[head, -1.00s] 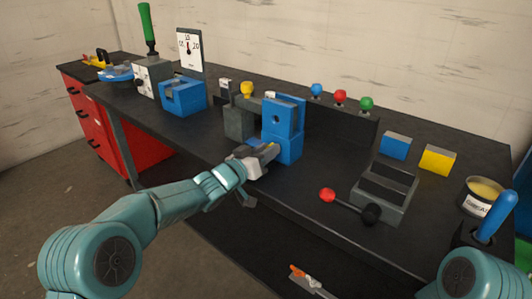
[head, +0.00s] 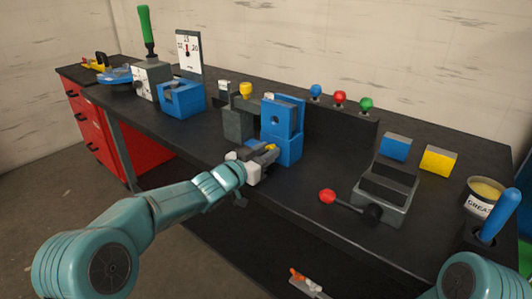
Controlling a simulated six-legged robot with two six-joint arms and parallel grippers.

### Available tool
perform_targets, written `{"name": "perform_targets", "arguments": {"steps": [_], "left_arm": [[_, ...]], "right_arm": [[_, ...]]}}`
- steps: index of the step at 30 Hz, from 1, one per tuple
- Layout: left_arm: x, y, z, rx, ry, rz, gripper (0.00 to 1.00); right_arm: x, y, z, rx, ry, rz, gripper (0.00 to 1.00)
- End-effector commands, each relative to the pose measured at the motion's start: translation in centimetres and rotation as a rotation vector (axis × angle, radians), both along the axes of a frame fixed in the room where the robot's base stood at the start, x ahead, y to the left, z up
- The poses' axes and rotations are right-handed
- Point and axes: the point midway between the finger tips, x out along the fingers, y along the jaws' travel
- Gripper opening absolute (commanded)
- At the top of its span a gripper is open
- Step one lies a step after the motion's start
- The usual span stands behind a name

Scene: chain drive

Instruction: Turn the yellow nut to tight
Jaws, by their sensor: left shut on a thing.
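The yellow nut (head: 271,147) shows as a small yellow bit at the tips of my left gripper (head: 264,152), low at the front of the upright blue block (head: 283,133). My left gripper is shut on it, and its fingers hide most of the nut. I cannot tell from this view how tight the nut is. My right gripper is out of view; only a rounded part of my right arm shows at the lower right.
A yellow knob (head: 246,89) stands on a grey block (head: 238,122) behind the gripper. A red-knobbed lever (head: 328,196) and grey stand (head: 386,193) are to the right. Blue (head: 395,147) and yellow (head: 439,160) blocks lie behind. The bench front between gripper and lever is clear.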

Motion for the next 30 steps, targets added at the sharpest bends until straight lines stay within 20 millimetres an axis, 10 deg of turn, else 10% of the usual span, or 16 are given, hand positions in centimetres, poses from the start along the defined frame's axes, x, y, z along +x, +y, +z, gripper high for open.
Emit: {"name": "perform_targets", "arguments": {"steps": [3,4,6,20,30], "left_arm": [[0.0,0.0,0.0,0.0,0.001,0.0,0.01],[0.0,0.0,0.0,0.0,0.001,0.0,0.35],[0.0,0.0,0.0,0.0,0.001,0.0,0.57],[-1.1,0.9,0.0,-0.001,0.001,0.0,0.57],[-7.9,5.9,0.1,-0.001,0.002,0.004,0.57]], "right_arm": [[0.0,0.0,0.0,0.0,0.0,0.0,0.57],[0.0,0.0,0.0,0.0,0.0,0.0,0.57],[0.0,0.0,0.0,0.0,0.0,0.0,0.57],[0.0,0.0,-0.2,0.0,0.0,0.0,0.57],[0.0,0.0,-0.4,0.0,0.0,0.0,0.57]]}}
